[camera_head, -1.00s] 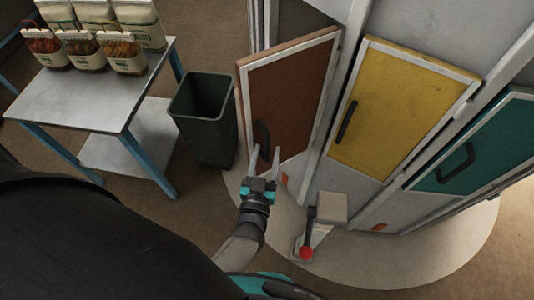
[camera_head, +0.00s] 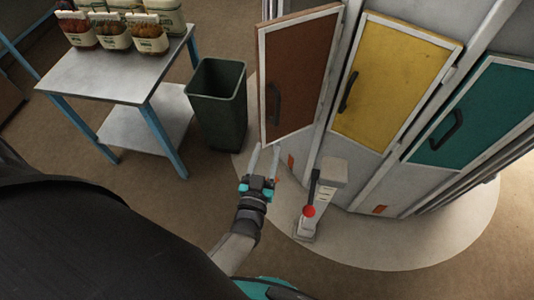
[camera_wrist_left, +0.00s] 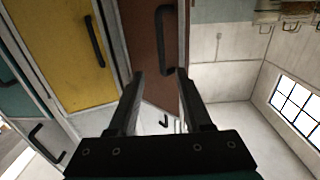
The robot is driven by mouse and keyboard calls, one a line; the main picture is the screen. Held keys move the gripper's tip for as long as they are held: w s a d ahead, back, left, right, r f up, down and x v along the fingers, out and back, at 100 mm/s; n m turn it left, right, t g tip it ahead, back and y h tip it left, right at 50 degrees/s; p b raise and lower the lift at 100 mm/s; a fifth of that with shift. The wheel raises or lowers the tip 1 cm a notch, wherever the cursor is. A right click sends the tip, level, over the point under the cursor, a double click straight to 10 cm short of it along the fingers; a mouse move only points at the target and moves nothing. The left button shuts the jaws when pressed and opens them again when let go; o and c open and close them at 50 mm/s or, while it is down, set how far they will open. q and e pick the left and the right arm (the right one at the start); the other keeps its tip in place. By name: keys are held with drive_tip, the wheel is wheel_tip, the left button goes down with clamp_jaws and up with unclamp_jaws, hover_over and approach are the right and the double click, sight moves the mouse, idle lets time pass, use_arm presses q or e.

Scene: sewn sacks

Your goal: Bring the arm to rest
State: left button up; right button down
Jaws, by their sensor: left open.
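My left gripper (camera_head: 265,163) is open and empty, its two fingers pointing up in the head view toward the brown door's lower edge. In the left wrist view the open fingers (camera_wrist_left: 158,88) frame bare space, with the brown door (camera_wrist_left: 152,45) behind them. I cannot tell whether a finger touches the door. The brown door (camera_head: 298,75) stands somewhat ajar, with a dark handle at its left side. My right gripper is not in view.
The yellow door (camera_head: 395,85) and teal door (camera_head: 475,115) look closed. A lever post with a red knob (camera_head: 309,211) stands right of my gripper. A dark green bin (camera_head: 217,105) and a metal table (camera_head: 110,75) with several sacks are at left. Open floor lies below the table.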

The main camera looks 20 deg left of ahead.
use_arm(q)
drive_tip(key=s+d+f+m+g+h+b, duration=0.15)
drive_tip(key=s+f, duration=0.25)
drive_tip(key=f, duration=0.4)
drive_tip(key=s+d+f+m+g+h+b, duration=0.1)
drive_tip(key=s+f+g+h+b, duration=0.15)
drive_tip(key=f, duration=0.55)
drive_tip(key=s+d+f+m+g+h+b, duration=0.1)
drive_tip(key=s+d+f+g+b, duration=0.2)
drive_tip(key=f, duration=0.5)
drive_tip(key=s+a+f+g+b, duration=0.2)
drive_tip(key=s+f, duration=0.6)
drive_tip(key=s, duration=0.4)
drive_tip(key=s+a+f+m+g+y+b, duration=0.1)
drive_tip(key=s+a+f+g, duration=0.3)
drive_tip(key=s, duration=0.9)
wheel_tip(320, 180, down, 5)
drive_tip(key=g+b, duration=0.1)
drive_tip(key=g, duration=0.2)
drive_tip(key=shift+a+r+g, duration=0.2)
drive_tip(key=shift+a+g, duration=0.1)
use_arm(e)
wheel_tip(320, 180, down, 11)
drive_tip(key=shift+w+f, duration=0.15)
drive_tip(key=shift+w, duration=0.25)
use_arm(q)
drive_tip(key=shift+w+m, duration=0.1)
drive_tip(key=shift+m, duration=0.15)
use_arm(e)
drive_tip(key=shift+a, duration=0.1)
